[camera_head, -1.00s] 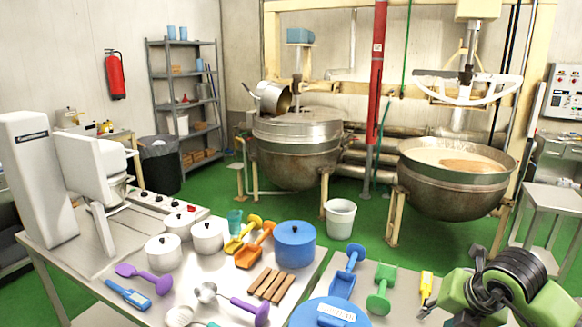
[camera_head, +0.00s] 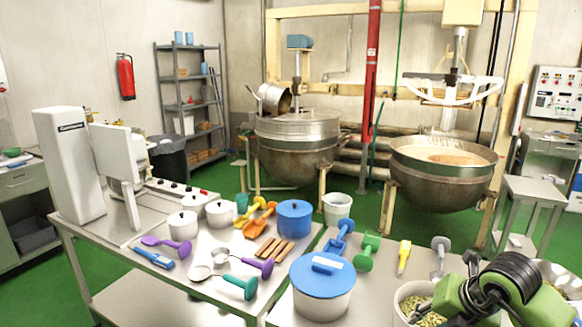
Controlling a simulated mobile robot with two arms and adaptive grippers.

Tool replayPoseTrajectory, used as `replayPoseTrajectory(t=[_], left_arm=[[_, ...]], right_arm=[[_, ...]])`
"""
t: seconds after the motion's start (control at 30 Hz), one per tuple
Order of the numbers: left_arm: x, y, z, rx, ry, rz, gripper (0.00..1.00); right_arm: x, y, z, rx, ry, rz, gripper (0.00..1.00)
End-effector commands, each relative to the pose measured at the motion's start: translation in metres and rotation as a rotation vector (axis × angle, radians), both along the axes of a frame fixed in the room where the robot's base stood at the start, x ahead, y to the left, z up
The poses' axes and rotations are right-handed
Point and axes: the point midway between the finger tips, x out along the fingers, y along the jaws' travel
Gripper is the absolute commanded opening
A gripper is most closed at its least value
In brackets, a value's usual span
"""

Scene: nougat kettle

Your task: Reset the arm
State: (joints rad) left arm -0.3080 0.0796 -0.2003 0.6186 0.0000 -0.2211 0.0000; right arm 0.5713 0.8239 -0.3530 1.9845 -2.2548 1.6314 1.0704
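My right arm (camera_head: 512,283) shows in the head view at the lower right corner. It has green links and a black ribbed joint, and it hangs over the right end of the table. My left arm and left gripper are not in the view. A white bucket of green nuts (camera_head: 412,293) is partly hidden by the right arm. A blue-lidded white pot (camera_head: 322,290) stands to the left of it on the table.
The steel table (camera_head: 375,285) carries a blue pot (camera_head: 295,218), white lidded pots (camera_head: 183,226), colored scoops and wooden bars (camera_head: 273,249). Two large kettles (camera_head: 298,150) stand behind it. A grey side table (camera_head: 530,195) is at the right. Green floor (camera_head: 225,180) lies open between.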

Motion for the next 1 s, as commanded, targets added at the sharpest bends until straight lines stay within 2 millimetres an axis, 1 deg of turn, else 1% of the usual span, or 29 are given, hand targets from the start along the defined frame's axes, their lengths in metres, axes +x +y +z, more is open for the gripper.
replayPoseTrajectory(t=[0.07, 0.17, 0.27, 0.4, 0.47, 0.5, 0.57, 0.6, 0.67, 0.7, 0.77, 0.8, 0.87, 0.9, 0.97, 1.0], left_arm=[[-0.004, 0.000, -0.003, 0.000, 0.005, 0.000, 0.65], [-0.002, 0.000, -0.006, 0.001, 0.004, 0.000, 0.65], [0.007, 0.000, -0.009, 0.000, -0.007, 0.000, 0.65], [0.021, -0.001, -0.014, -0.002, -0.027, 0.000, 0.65], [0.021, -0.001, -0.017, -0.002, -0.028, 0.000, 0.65], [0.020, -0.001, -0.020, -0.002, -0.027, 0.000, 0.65], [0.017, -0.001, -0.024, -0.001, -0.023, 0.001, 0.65], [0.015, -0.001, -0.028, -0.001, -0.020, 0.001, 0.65], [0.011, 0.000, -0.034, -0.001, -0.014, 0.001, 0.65], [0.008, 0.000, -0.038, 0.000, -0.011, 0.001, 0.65], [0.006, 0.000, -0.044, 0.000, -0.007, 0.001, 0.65], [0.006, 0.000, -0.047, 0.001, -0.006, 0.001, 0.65], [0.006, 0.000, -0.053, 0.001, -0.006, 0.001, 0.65], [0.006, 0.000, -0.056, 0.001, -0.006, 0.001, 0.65], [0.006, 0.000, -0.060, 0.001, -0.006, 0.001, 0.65], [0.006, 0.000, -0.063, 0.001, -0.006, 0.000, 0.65]], right_arm=[[0.000, 0.012, -0.014, 0.050, 0.021, 0.026, 0.33], [-0.001, 0.029, -0.030, 0.123, 0.045, 0.061, 0.33], [-0.002, 0.051, -0.049, 0.221, 0.073, 0.099, 0.33], [-0.004, 0.087, -0.077, 0.400, 0.107, 0.142, 0.33], [-0.005, 0.103, -0.088, 0.494, 0.118, 0.152, 0.33], [-0.005, 0.115, -0.097, 0.568, 0.126, 0.152, 0.33], [-0.004, 0.131, -0.110, 0.689, 0.132, 0.141, 0.33], [-0.002, 0.142, -0.120, 0.784, 0.133, 0.122, 0.33], [0.002, 0.156, -0.137, 0.939, 0.127, 0.066, 0.33], [0.007, 0.161, -0.150, 1.041, 0.117, 0.009, 0.33], [0.016, 0.161, -0.172, 1.180, 0.095, -0.099, 0.33], [0.021, 0.157, -0.191, 1.261, 0.077, -0.189, 0.33], [0.027, 0.146, -0.225, 1.361, 0.050, -0.346, 0.33], [0.028, 0.135, -0.253, 1.411, 0.034, -0.463, 0.33], [0.025, 0.117, -0.295, 1.457, 0.012, -0.637, 0.33], [0.020, 0.105, -0.321, 1.473, -0.001, -0.744, 0.33]])
